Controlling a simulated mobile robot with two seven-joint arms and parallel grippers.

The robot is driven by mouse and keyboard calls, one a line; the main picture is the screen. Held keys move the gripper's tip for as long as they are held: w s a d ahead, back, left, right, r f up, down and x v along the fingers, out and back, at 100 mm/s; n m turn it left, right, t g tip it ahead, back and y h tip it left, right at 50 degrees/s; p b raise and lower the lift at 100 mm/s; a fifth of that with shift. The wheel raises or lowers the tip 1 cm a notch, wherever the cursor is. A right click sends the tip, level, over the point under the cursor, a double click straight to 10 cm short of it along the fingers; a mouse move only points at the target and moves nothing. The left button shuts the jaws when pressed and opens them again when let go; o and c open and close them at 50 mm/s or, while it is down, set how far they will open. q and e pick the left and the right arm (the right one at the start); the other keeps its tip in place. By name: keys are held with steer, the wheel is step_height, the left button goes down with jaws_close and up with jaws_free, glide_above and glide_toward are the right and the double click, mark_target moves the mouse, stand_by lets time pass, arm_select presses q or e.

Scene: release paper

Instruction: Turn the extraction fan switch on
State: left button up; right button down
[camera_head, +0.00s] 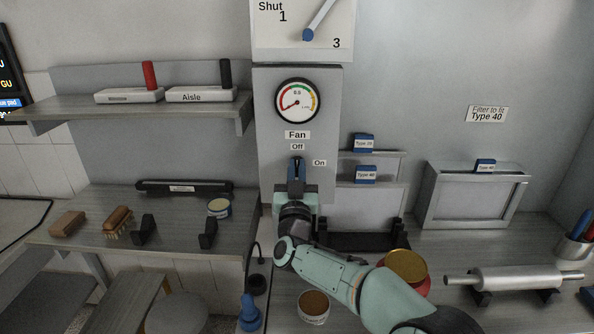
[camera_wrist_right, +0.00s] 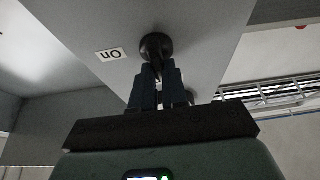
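The fan panel (camera_head: 266,150) is a grey upright box with the labels "Fan", "Off" and "On". The dark fan switch (camera_wrist_right: 156,46) has a round base on the panel, seen in the right wrist view, with a short lever running down between my fingers. My right gripper (camera_head: 297,168) is at the switch, just below the "Off" label and left of the "On" label. Its blue fingers (camera_wrist_right: 158,78) close in on both sides of the lever. They hide most of the lever, so its exact angle is hard to tell. My left gripper is not in view.
A round gauge (camera_head: 297,101) sits above the switch, its needle toward the lower left. A board with a blue-tipped pointer (camera_head: 308,34) is higher up. A shelf (camera_head: 180,113) stands left. Tins (camera_head: 313,307) and a roller (camera_head: 515,278) lie on the counter.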

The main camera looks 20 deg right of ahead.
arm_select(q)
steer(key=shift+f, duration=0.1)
arm_select(e)
steer(key=m+g+h+b, duration=0.1)
steer(key=m+g, duration=0.1)
steer(key=m, duration=0.3)
steer(key=m+g+h+b, duration=0.1)
steer(key=m+g+h, duration=0.1)
steer(key=m, duration=0.4)
steer(key=m+g+h, duration=0.1)
steer(key=m+g, duration=0.1)
steer(key=m, duration=0.3)
steer(key=shift+d+f+h+b, duration=0.15)
steer(key=shift+h+b, duration=0.15)
steer(key=shift+b, duration=0.1)
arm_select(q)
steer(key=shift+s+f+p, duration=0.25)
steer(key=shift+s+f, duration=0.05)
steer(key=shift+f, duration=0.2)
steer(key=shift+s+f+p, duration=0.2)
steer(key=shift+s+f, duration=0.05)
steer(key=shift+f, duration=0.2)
arm_select(e)
steer(key=m+g, duration=0.1)
steer(key=m, duration=0.2)
steer(key=m+g+y, duration=0.1)
steer(key=m, duration=0.2)
steer(key=shift+s+m, duration=0.1)
steer(key=shift+m, duration=0.2)
